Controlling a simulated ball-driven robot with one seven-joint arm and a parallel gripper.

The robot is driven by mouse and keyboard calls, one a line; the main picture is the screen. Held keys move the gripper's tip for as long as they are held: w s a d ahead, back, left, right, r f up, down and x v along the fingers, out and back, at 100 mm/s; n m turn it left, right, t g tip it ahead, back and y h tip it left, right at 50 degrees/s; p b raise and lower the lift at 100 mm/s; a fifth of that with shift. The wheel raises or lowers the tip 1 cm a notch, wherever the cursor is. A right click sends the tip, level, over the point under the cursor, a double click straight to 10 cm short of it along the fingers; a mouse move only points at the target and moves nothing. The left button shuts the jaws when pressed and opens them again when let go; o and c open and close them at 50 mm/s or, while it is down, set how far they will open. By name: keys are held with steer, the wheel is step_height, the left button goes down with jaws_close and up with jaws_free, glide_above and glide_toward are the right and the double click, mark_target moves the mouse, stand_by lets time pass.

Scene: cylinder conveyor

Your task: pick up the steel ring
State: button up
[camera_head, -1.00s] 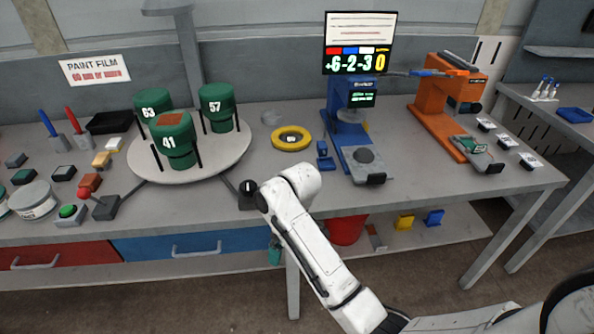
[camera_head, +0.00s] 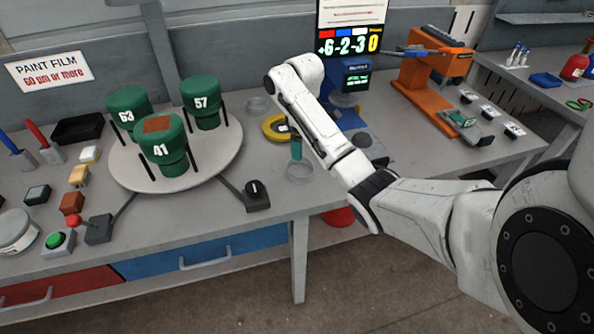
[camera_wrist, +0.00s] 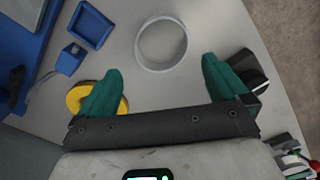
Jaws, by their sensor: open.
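The steel ring (camera_wrist: 161,69) is a pale grey open hoop lying flat on the grey bench. In the wrist view it lies just beyond my fingertips, in line with the gap between them. The head view shows the steel ring (camera_head: 299,179) at the front of the bench, below my gripper (camera_head: 296,148). In the wrist view my gripper (camera_wrist: 162,66) is open, with two green fingers spread and nothing between them. In the head view much of the gripper is hidden behind my arm.
A yellow ring (camera_wrist: 75,97) lies beside the left finger, and a black knob box (camera_head: 256,196) is near the right finger. A turntable (camera_head: 130,176) with green cylinders stands left. A blue gauge stand (camera_head: 375,146) is right. Another grey ring (camera_head: 258,106) lies farther back.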

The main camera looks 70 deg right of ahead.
step_height(320, 180, down, 4)
steer(key=shift+w+r+b, duration=0.1)
steer(key=shift+b, duration=0.35)
steer(key=shift+w+a+f+p, duration=0.15)
steer(key=shift+f+p, duration=0.35)
steer(key=shift+f, duration=2.2)
steer(key=c, duration=0.7)
steer(key=shift+c, duration=0.4)
steer(key=shift+w+r, duration=0.1)
